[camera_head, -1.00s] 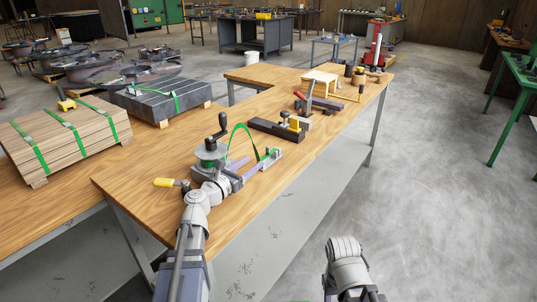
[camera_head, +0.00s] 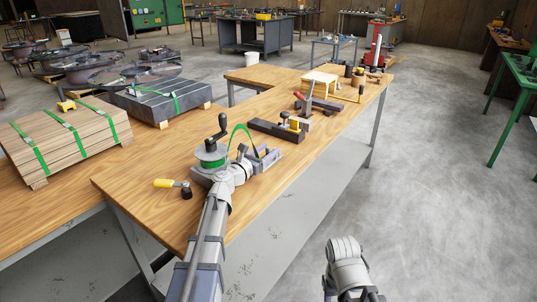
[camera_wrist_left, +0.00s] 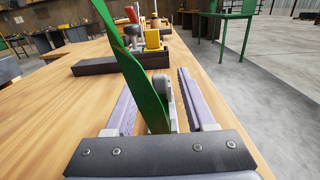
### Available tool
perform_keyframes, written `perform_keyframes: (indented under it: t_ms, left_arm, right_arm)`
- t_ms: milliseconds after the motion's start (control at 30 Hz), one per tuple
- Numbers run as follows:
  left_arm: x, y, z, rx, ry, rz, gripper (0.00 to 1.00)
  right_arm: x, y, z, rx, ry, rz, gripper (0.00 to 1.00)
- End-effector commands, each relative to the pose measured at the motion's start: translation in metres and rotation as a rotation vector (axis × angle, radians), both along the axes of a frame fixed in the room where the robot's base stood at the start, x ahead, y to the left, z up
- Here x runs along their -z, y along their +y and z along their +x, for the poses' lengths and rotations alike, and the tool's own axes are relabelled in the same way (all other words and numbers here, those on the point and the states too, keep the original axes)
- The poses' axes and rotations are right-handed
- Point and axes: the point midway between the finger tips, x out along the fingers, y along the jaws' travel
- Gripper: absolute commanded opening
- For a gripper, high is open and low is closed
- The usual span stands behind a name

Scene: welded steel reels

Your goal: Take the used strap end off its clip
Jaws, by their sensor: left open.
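The green strap (camera_head: 236,130) arches up from a green spool (camera_head: 212,154) with a black crank and comes down at my left gripper (camera_head: 264,154). In the left wrist view the strap (camera_wrist_left: 138,70) runs down between the two open lavender fingers of that gripper (camera_wrist_left: 160,78). A grey upright clip part (camera_wrist_left: 164,90) stands just beyond the strap, also between the fingers. The strap's lower end is close to the clip; whether it is still hooked on is hard to tell. The fingers stand apart from the strap. My right gripper does not show, only part of that arm.
A dark block with a yellow part (camera_head: 278,131) lies on the bench (camera_head: 160,160) just beyond the gripper. A yellow-handled tool (camera_head: 165,183) lies near the front left. Strapped boards (camera_head: 62,140) and a strapped grey stack (camera_head: 165,97) stand further left.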

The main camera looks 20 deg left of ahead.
Motion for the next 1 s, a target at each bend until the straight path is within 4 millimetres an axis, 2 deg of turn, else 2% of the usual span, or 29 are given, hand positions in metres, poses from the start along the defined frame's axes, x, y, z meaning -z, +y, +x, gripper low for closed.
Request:
perform_keyframes:
  t_ms: [167, 667, 1000]
  left_arm:
    - [0.0, -0.0002, -0.0004, -0.001, 0.0, 0.0, 0.55]
    - [0.0, 0.0001, -0.0006, -0.001, 0.0, 0.0, 0.0]
    - [0.0, 0.0001, -0.0005, -0.001, 0.0, 0.0, 0.0]
  right_arm:
    - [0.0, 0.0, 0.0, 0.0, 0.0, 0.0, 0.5]
    - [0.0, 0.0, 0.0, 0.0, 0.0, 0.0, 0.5]
    - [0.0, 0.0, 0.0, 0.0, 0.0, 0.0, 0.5]
